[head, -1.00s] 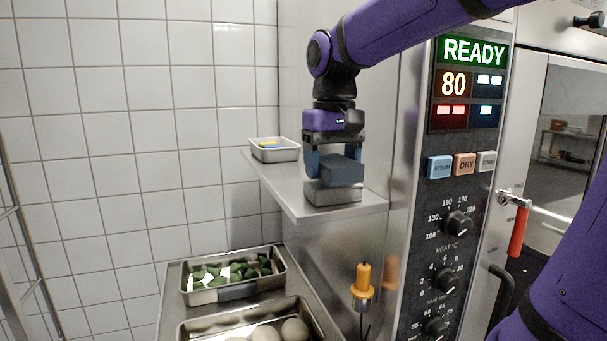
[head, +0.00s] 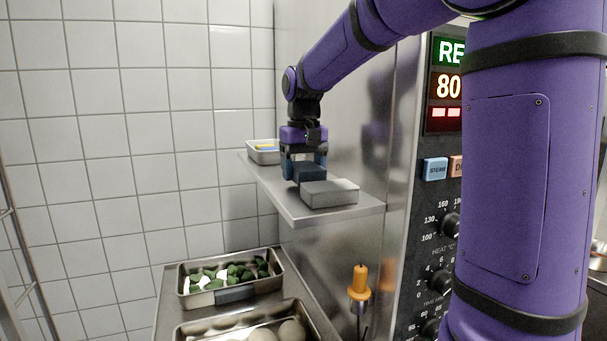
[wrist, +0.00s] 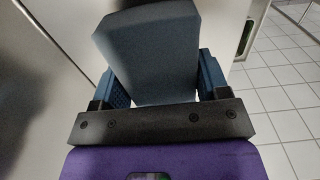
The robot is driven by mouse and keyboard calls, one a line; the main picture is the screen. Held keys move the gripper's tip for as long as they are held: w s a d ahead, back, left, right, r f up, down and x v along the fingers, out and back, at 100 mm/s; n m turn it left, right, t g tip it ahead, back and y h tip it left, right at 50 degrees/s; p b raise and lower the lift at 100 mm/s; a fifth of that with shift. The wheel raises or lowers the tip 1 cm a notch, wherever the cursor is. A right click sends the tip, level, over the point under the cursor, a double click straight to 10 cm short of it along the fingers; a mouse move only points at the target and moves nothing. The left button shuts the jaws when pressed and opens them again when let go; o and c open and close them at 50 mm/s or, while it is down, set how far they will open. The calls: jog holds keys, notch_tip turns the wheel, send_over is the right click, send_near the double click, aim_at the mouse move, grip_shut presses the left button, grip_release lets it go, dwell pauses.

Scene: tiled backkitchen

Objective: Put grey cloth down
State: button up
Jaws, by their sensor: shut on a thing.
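The grey cloth (head: 310,174) looks like a dark blue-grey folded block. My gripper (head: 303,170) is shut on it above the metal wall shelf (head: 290,207), pointing down. The wrist view shows the cloth (wrist: 150,60) between the two blue fingers of my gripper (wrist: 158,80). The cloth is low, close to the shelf top; I cannot tell whether it touches. Its lower front side is partly hidden by a low grey box-like thing (head: 329,194) at the shelf's front end.
A small metal tray (head: 263,158) with yellow and blue items stands at the shelf's far end. Below are a pan of green pieces (head: 230,297) and a pan of pale round things (head: 190,333). An orange-handled probe (head: 360,283) stands out by the oven panel (head: 440,195).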

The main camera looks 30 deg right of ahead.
jog(key=shift+f, duration=0.55)
jog(key=shift+f, duration=0.1)
jog(key=o, duration=1)
